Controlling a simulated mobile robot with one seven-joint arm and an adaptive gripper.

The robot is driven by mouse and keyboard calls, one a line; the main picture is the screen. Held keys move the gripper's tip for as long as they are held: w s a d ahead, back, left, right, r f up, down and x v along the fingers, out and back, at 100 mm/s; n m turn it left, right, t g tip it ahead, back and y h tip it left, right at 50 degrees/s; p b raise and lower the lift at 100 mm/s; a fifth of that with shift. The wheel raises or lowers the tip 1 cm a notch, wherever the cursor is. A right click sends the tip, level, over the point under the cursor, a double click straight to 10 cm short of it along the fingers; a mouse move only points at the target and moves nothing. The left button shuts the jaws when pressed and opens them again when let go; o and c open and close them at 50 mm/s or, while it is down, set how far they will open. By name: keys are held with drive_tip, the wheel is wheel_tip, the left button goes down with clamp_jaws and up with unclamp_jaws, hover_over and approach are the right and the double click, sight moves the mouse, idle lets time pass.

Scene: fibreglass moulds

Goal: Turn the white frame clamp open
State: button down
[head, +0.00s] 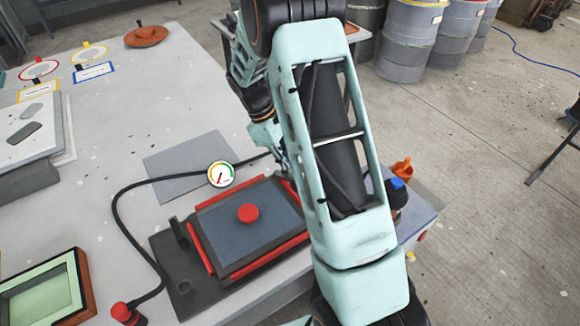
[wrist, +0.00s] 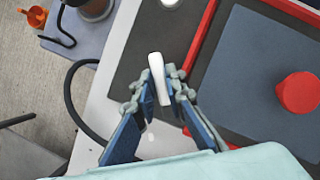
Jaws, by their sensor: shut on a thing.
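The white frame clamp (wrist: 158,76) shows in the wrist view as an upright white lever beside the red frame (wrist: 199,40) of the mould. My gripper (wrist: 155,94) has its blue-backed fingers on both sides of the lever and is shut on it. In the head view the mould's dark base plate (head: 172,268) and red frame (head: 199,246) surround a blue-grey panel (head: 262,236) with a red knob (head: 249,213). The knob also shows in the wrist view (wrist: 298,92). My arm hides the white clamp in the head view.
A round gauge (head: 221,174) stands by the mould, with a black hose (head: 119,222) on the table. A blue-capped container (head: 397,192) and an orange jug (head: 402,168) are beyond my arm. A green-panelled tray (head: 45,293) lies at the lower left.

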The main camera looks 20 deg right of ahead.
drive_tip(key=m, duration=0.2)
drive_tip(key=m+g+y, duration=0.1)
drive_tip(key=shift+w+d+m, duration=0.15)
drive_tip(key=shift+d+m, duration=0.05)
drive_tip(key=shift+m, duration=0.2)
drive_tip(key=shift+w+d+m+y, duration=0.15)
drive_tip(key=shift+m+y, duration=0.65)
drive_tip(key=shift+m, duration=0.9)
drive_tip(key=c, duration=2)
unclamp_jaws()
drive_tip(key=shift+o, duration=0.2)
drive_tip(key=v, duration=1.2)
